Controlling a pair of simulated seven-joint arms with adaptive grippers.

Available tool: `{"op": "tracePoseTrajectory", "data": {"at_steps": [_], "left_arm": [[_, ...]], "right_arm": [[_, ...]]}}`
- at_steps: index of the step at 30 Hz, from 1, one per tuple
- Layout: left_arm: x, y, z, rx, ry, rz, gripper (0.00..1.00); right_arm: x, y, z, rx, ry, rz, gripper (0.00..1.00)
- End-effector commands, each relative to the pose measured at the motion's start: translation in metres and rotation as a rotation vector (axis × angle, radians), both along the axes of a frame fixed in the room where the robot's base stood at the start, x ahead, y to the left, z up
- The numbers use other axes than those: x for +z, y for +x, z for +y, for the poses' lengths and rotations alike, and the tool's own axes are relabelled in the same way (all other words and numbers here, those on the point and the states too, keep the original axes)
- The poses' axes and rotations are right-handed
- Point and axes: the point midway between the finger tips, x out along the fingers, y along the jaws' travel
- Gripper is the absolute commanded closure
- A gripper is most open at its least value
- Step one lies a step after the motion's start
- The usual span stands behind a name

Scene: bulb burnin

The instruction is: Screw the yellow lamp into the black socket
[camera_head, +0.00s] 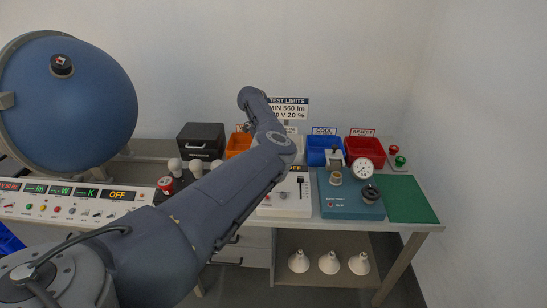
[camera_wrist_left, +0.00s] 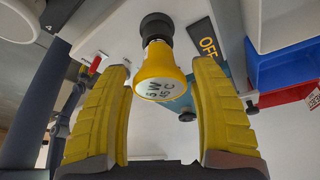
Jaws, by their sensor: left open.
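In the left wrist view, the yellow lamp (camera_wrist_left: 160,68) has its narrow end at the black socket (camera_wrist_left: 156,25), and its wide pale face with printed marks points toward the camera. The two look in line; I cannot tell how deep the lamp sits. My left gripper (camera_wrist_left: 160,88) is open, with one yellow finger on each side of the lamp and visible gaps between. In the head view my left arm hides the gripper, the lamp and the socket. My right gripper is in neither view.
A white box with an OFF display (camera_head: 297,194) stands mid-bench, beside a teal fixture with a dial (camera_head: 345,205). Blue (camera_head: 318,155) and red (camera_head: 366,149) bins stand behind. A large blue sphere (camera_head: 65,100) is at left. White cone lamps (camera_head: 328,263) sit on the lower shelf.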

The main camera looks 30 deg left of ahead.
Motion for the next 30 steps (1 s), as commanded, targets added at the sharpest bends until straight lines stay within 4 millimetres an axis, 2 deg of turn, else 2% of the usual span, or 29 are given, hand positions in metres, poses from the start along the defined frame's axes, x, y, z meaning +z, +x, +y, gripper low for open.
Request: {"op": "tracePoseTrajectory", "data": {"at_steps": [15,30], "left_arm": [[-0.0004,-0.0035,-0.0023,0.626,0.001,-0.001,0.38],[-0.0004,-0.0055,-0.0034,1.131,0.003,-0.001,0.38]], "right_arm": [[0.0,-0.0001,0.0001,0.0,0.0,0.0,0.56],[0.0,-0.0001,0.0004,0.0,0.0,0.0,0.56]]}}
